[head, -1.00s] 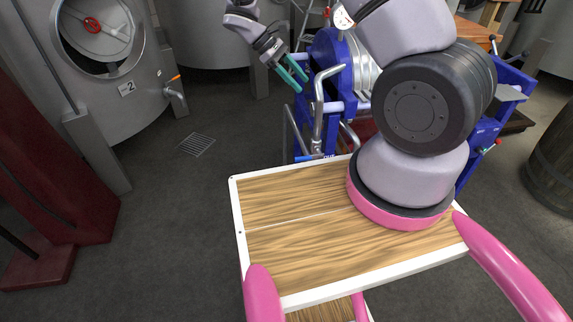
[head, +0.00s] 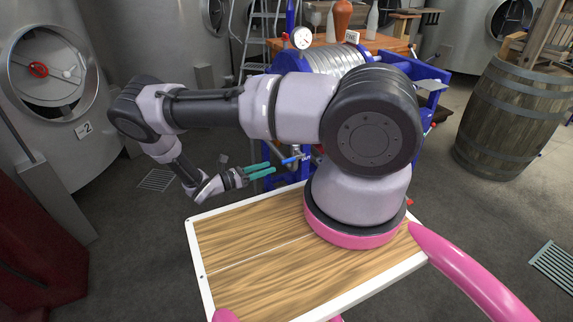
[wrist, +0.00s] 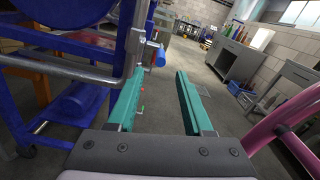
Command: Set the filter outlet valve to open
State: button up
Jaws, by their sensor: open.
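The filter (head: 322,62) is a blue-framed machine with a stack of pale plates, behind my arm in the head view. A small valve with a blue lever (head: 291,160) sits low on its near side, on metal pipework; I take it for the outlet valve. In the wrist view the blue lever (wrist: 161,56) shows just beyond the fingertips, beside a vertical steel pipe (wrist: 137,40). My gripper (head: 269,168) has teal fingers, spread apart with nothing between them. Its tips (wrist: 160,72) point at the lever and appear short of it. The valve body is partly hidden.
My arm covers part of the filter. A steel tank (head: 62,85) stands left, a stepladder (head: 262,40) behind, and a barrel (head: 512,118) right. A pressure gauge (head: 302,38) tops the filter. Floor left of the filter is clear.

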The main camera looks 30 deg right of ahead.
aim_at(293, 159)
jog(key=d, duration=0.9)
jog(key=shift+w+d, duration=0.15)
jog(key=shift+d, duration=0.2)
grip_shut()
dwell(0.9)
